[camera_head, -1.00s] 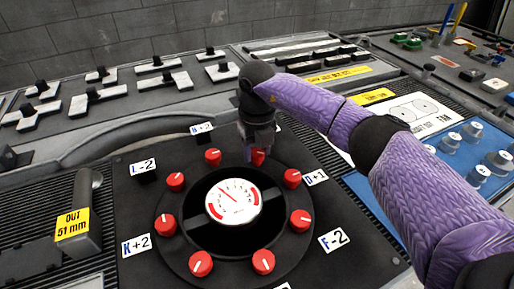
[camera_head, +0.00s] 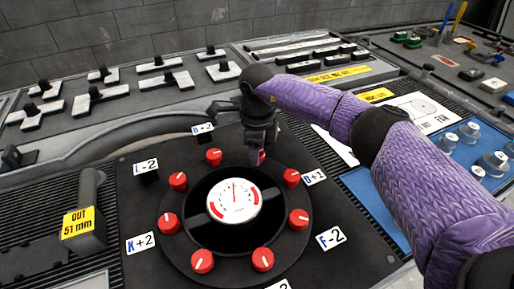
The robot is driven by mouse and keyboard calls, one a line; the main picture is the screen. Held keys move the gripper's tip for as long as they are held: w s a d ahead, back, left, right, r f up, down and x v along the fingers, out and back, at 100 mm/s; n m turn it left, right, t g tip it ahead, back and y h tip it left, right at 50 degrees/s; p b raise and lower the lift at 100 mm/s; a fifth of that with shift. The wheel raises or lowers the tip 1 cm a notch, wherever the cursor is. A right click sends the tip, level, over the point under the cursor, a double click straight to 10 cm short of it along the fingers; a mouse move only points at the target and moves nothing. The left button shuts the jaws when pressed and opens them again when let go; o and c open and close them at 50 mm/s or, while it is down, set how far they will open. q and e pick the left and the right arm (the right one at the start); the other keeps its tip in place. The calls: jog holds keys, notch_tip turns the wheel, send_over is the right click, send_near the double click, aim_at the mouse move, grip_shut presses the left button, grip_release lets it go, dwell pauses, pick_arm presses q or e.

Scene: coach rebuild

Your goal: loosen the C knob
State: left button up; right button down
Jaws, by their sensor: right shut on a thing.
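A round black plate carries a ring of red knobs around a white gauge (camera_head: 234,201), whose needle stands about upright. My right gripper (camera_head: 260,153) reaches down from above and is shut on the red knob (camera_head: 262,158) at the upper right of the ring. The gripper hides part of this knob and any label behind it. The knob sits between those near the B-2 label (camera_head: 203,128) and the D label (camera_head: 314,177), so it appears to be the C knob. My left gripper is not in view.
Other red knobs stand close on both sides, such as one (camera_head: 214,156) to the left and one (camera_head: 291,178) to the right. A grey handle (camera_head: 88,205) marked "OUT 51 mm" rises at the left. Sliders (camera_head: 165,80) line the back panel; blue-panel knobs (camera_head: 470,132) stand right.

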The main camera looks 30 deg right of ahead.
jog(key=n, duration=0.4)
jog(key=shift+n, duration=1.1)
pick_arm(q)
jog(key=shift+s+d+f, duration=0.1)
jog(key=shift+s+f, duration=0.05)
pick_arm(e)
jog(key=shift+n, duration=0.6)
jog(key=c, duration=0.5)
grip_release()
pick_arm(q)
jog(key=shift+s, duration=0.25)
pick_arm(e)
jog(key=o, duration=0.3)
